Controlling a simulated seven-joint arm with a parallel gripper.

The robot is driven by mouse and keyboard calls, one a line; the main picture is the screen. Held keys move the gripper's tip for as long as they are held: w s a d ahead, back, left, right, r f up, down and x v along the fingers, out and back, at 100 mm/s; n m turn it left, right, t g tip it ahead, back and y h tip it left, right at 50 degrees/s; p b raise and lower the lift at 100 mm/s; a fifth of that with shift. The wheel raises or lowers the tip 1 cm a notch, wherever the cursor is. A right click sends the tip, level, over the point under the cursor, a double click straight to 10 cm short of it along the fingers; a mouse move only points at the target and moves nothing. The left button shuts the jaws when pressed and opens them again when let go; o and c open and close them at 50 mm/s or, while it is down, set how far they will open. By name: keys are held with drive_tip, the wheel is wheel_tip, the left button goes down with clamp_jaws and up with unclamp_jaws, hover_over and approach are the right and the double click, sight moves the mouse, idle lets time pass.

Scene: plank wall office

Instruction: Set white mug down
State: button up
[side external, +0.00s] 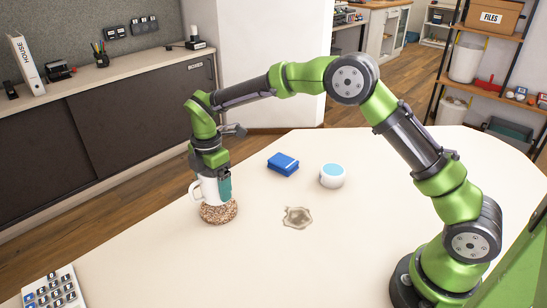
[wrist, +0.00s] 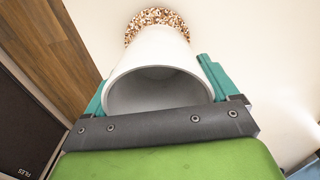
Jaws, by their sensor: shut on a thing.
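The white mug (side external: 209,190) is upright in the side view, with its handle to the left. It is at a round speckled brown cork-like coaster (side external: 218,212) near the table's left edge; I cannot tell whether its base touches the coaster. My gripper (side external: 224,186) points down from above and is shut on the mug. In the wrist view, the teal fingers of my gripper (wrist: 160,88) lie on both sides of the mug (wrist: 158,62), and its open mouth faces the camera. The coaster (wrist: 157,16) shows past the mug's far end. The mug's handle is hidden there.
On the white table (side external: 330,250) are a blue box (side external: 283,164), a white round container with a light blue top (side external: 332,175), and a flat tan irregular piece (side external: 297,217). A calculator (side external: 54,289) lies at the front left. The table's front middle is clear.

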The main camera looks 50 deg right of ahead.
sight(214, 193)
drive_tip(key=shift+w+f, duration=0.2)
drive_tip(key=shift+f, duration=1.55)
drive_tip(key=o, duration=1)
drive_tip(key=shift+f, duration=0.2)
drive_tip(key=shift+o, duration=0.2)
drive_tip(key=shift+r, duration=0.15)
